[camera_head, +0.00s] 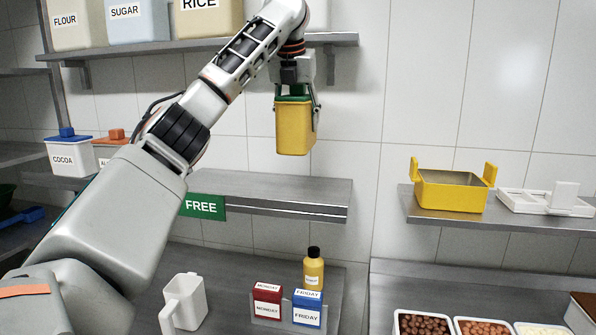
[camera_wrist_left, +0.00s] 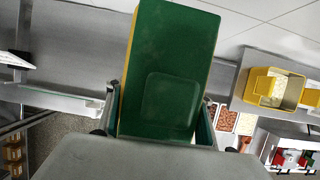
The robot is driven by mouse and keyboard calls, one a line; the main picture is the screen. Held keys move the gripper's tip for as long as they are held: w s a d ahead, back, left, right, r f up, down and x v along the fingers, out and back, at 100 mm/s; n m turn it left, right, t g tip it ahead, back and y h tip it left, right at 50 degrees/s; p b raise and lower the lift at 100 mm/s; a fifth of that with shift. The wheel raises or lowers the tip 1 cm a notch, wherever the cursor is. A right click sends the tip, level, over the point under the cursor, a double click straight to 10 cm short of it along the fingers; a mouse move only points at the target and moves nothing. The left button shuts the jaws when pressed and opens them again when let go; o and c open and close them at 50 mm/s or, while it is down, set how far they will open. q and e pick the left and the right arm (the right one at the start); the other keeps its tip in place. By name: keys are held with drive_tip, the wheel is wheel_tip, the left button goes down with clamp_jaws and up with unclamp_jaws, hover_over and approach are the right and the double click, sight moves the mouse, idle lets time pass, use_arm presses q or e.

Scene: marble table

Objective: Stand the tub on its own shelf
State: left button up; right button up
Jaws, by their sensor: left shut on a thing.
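The yellow tub (camera_head: 295,128) with a green lid is held upright in the air by my left gripper (camera_head: 296,102). The gripper's fingers are shut on the tub's two sides from above. In the left wrist view the green lid (camera_wrist_left: 172,70) fills the middle, between the fingers. The tub hangs in front of the tiled wall, above the right part of a grey metal shelf (camera_head: 290,191). That shelf carries a green FREE sign (camera_head: 203,206) on its front edge, and its visible right part is bare. My right gripper is not in view.
The upper shelf (camera_head: 336,39) holds FLOUR (camera_head: 75,24), SUGAR (camera_head: 137,20) and RICE (camera_head: 207,18) containers. A COCOA tub (camera_head: 69,158) stands at left, beside a partly hidden one. A yellow open box (camera_head: 451,193) sits on the right shelf. A yellow bottle (camera_head: 313,271) and white jug (camera_head: 184,303) stand below.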

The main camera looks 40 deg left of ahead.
sight(294, 130)
use_arm(q)
wheel_tip(294, 130, down, 13)
drive_tip(key=shift+r, duration=0.1)
idle(0.4)
drive_tip(key=shift+f, duration=0.2)
drive_tip(key=o, duration=1.7)
drive_tip(key=v, duration=1.2)
drive_tip(key=shift+s+r, duration=0.1)
